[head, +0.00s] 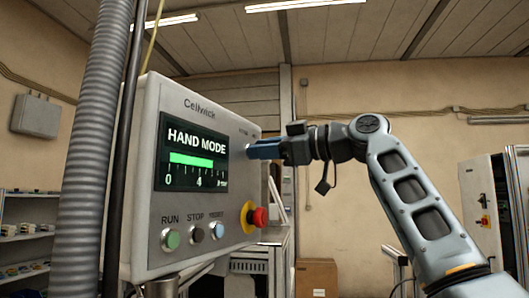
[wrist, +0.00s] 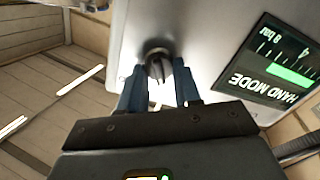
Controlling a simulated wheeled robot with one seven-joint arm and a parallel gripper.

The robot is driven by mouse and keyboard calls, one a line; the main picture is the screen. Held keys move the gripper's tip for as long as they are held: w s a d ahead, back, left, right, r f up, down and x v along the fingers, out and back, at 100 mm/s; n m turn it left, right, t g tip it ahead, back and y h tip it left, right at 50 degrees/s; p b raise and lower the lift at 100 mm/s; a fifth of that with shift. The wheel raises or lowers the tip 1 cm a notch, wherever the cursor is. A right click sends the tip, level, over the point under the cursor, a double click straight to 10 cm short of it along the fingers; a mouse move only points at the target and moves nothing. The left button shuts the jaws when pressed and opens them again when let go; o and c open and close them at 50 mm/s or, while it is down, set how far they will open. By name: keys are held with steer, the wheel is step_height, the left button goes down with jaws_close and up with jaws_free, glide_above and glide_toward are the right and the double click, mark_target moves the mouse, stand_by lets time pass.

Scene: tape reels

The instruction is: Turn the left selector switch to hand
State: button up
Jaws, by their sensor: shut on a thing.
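A grey control box (head: 215,100) carries a screen (head: 192,148) that reads HAND MODE with a green bar. My gripper (head: 252,151) is at the box's upper right, to the right of the screen. In the wrist view, its two blue fingers are shut on a dark selector switch (wrist: 156,66), one on each side. The switch is hidden behind the fingers in the head view. Small labels above it are too small to read. A second selector switch cannot be made out. The screen also shows in the wrist view (wrist: 270,65).
Below the screen are a green RUN button (head: 171,239), a dark STOP button (head: 197,235) and a third pale button (head: 218,231). A red emergency stop (head: 259,217) on a yellow base sticks out below my gripper. A grey ribbed hose (head: 95,140) stands left of the box.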

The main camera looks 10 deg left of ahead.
steer(key=shift+f+n, duration=0.1)
steer(key=shift+n, duration=0.5)
steer(key=o, duration=1)
steer(key=shift+d, duration=0.1)
steer(key=shift+b+v, duration=1.15)
steer(key=shift+v, duration=2.65)
